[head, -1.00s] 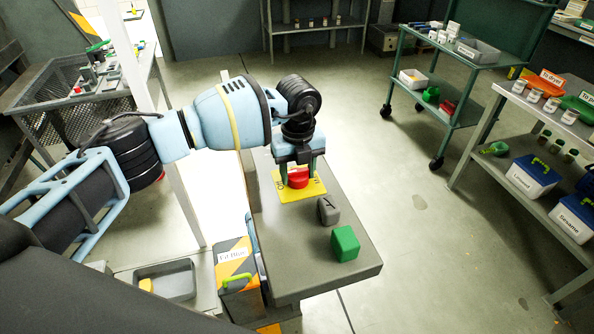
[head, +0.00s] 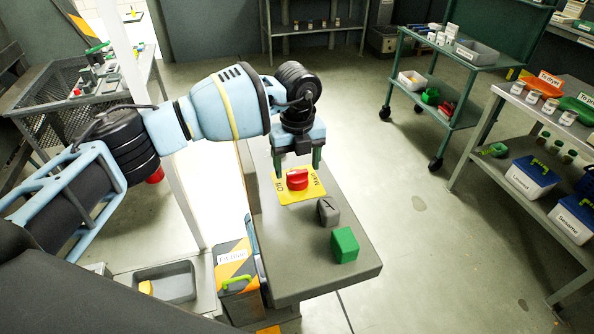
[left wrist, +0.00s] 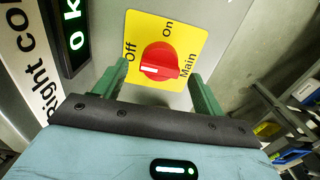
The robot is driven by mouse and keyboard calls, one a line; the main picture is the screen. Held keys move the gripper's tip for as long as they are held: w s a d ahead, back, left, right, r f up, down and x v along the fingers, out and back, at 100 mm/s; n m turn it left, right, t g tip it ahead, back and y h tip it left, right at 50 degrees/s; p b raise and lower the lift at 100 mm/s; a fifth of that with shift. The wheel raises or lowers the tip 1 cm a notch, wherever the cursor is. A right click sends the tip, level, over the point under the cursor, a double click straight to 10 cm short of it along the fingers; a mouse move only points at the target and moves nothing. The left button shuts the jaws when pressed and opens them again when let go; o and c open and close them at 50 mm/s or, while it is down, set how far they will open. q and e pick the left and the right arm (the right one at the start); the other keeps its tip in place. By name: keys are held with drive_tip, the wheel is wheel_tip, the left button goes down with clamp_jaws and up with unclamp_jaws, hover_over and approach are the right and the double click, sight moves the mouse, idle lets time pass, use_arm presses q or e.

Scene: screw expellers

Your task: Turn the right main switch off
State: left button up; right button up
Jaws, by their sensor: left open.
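The right main switch is a red knob (head: 297,180) on a yellow plate (head: 286,195) marked Off and Main, set on the grey console top. In the left wrist view the red knob (left wrist: 161,62) has its white mark at its left end, on the side of the Off label; the plate (left wrist: 194,33) also reads On. My left gripper (head: 296,160) is open and empty above and just behind the knob in the head view. In the left wrist view its green fingers (left wrist: 160,80) stand apart on either side, clear of the knob. My right gripper is out of view.
A dark grey button block (head: 328,211) and a green block (head: 345,244) stand on the console (head: 300,285) in front of the switch. A display (left wrist: 70,35) with green characters sits beside the plate. A green cart (head: 465,70) stands farther right across open floor.

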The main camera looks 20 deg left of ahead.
sight(297, 172)
use_arm(q)
drive_tip(key=shift+r, duration=2.4)
